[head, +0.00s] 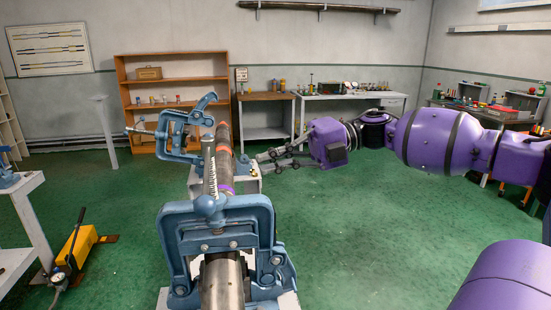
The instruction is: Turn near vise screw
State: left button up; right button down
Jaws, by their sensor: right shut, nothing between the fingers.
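The near vise (178,228) is a blue yoke frame on a pale stand, in the lower middle of the head view. Its screw (210,172) rises upright from the top of the yoke, with a rounded blue collar at its foot. A metal pipe (222,282) runs through this vise and away toward the far vise (168,132). My right gripper (263,163) comes in from the right, shut and empty. It appears just right of the pipe, between the two vises, apart from the near screw in the picture. My left gripper is not in view.
A yellow hand pump (80,245) stands on the floor at left, beside a white table (22,190). A wooden shelf (175,88) and workbenches (345,97) line the back wall. The green floor (370,235) right of the vises is clear.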

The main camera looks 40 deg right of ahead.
jog(key=b+x, duration=0.3)
jog(key=x, duration=0.6)
